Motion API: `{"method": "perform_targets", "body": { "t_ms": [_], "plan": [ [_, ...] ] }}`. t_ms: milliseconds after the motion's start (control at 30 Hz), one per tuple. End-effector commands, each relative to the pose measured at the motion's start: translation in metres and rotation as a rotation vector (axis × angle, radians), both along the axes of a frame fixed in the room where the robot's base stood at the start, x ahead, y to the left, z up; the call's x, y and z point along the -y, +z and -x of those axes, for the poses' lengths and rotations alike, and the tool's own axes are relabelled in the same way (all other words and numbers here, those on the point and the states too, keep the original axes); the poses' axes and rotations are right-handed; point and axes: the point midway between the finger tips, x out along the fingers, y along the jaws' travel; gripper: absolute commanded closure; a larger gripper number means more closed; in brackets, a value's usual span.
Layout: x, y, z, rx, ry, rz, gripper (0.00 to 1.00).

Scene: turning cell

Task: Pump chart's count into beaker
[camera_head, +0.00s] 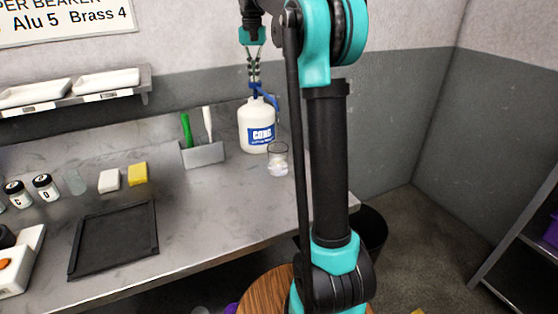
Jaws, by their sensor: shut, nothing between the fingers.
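A white bottle (256,122) with a blue pump head (266,92) and a blue-and-white label stands on the grey workbench (200,190), near the wall. My gripper (254,82) is shut and empty, pointing down right above the pump head; whether it touches the pump cannot be told. A clear glass beaker (278,161) stands just in front of the bottle, to its right, with some whitish content low in it. The chart (65,18) on the wall is cut off by the frame; "PER BEAKER", "Alu 5" and "Brass 4" are legible.
A holder (203,155) with green and white tools stands left of the bottle. White and yellow blocks (138,173), small jars (45,187) and a black tray (116,240) lie further left. A wall shelf (75,92) holds white trays. My arm crosses the bench's right end.

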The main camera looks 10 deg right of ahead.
Motion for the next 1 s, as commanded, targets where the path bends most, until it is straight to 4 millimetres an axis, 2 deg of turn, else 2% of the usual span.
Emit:
{"method": "perform_targets", "body": {
  "t_ms": [567, 833, 1000],
  "plan": [
    [0.0, -0.019, 0.0, 0.0, 0.0, 0.0, 1.0],
    [0.0, -0.018, 0.0, 0.0, 0.0, 0.0, 1.0],
    [0.0, -0.01, 0.0, 0.0, 0.0, 0.0, 1.0]
  ]
}}
